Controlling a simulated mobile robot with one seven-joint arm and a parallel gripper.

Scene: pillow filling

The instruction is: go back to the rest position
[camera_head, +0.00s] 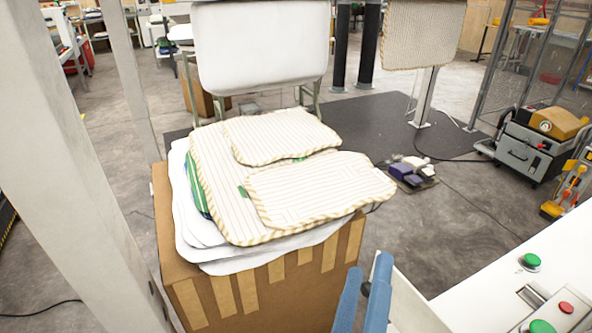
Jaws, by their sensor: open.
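My gripper (368,268) shows at the bottom centre as two blue fingers with a narrow gap between them. It is open and no object shows between the fingers. It is in front of the right side of a cardboard box (290,300). Striped cream pillows (320,187) lie stacked on top of the box, up and left of my gripper. The lower ends of the fingers are cut off by the picture edge.
White flat pieces (190,228) stick out under the pillows. A white panel with green and red buttons (530,262) is at the lower right. A pale post (70,170) stands at left. A grey toolbox (520,150) is at right. Floor (450,230) between box and toolbox is mostly clear.

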